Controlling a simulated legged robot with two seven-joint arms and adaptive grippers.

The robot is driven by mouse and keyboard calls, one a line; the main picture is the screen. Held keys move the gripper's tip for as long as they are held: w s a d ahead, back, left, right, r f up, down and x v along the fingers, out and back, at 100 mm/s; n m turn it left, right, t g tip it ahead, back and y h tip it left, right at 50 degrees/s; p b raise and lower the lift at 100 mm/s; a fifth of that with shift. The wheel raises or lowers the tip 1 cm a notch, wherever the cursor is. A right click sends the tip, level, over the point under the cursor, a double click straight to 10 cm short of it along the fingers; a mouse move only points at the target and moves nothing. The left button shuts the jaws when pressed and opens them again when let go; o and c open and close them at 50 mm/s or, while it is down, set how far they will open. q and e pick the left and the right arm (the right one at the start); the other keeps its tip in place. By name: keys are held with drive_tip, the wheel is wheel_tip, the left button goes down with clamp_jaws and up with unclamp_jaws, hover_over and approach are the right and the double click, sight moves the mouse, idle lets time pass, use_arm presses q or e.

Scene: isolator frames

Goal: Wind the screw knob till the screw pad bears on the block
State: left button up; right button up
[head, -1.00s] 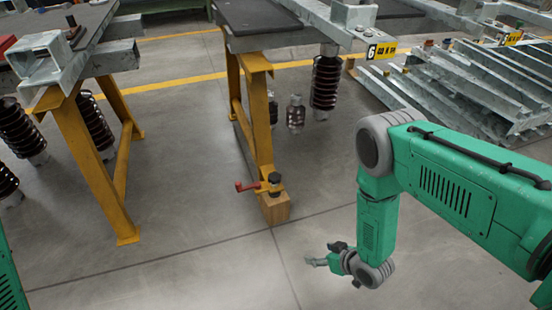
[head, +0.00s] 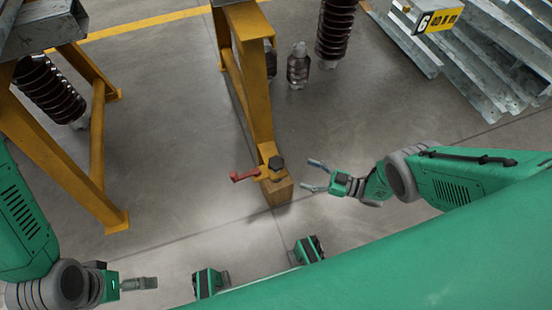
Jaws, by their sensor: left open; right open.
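A red crank handle (head: 244,176) sticks out to the left of the bracket. My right gripper (head: 314,175) is open and empty, a little right of the knob and block, fingers pointing left. My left gripper (head: 150,284) is open and empty at lower left, apart from everything.
Another yellow trestle (head: 70,160) stands at the left. Dark ribbed insulators (head: 335,30) stand behind, with a small one (head: 298,66) on the floor. Galvanized steel profiles (head: 480,65) lie at upper right. The floor (head: 180,190) between the trestles is clear.

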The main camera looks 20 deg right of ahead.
sight(277, 164)
drive_tip(key=b+x, duration=0.1)
drive_tip(key=x, duration=0.8)
drive_tip(key=shift+w+a+f+b, duration=0.15)
drive_tip(key=shift+w+a+b, duration=0.05)
drive_tip(key=shift+w+b, duration=0.15)
drive_tip(key=shift+w+a, duration=0.4)
drive_tip(key=shift+a, duration=0.2)
drive_tip(key=c, duration=1.2)
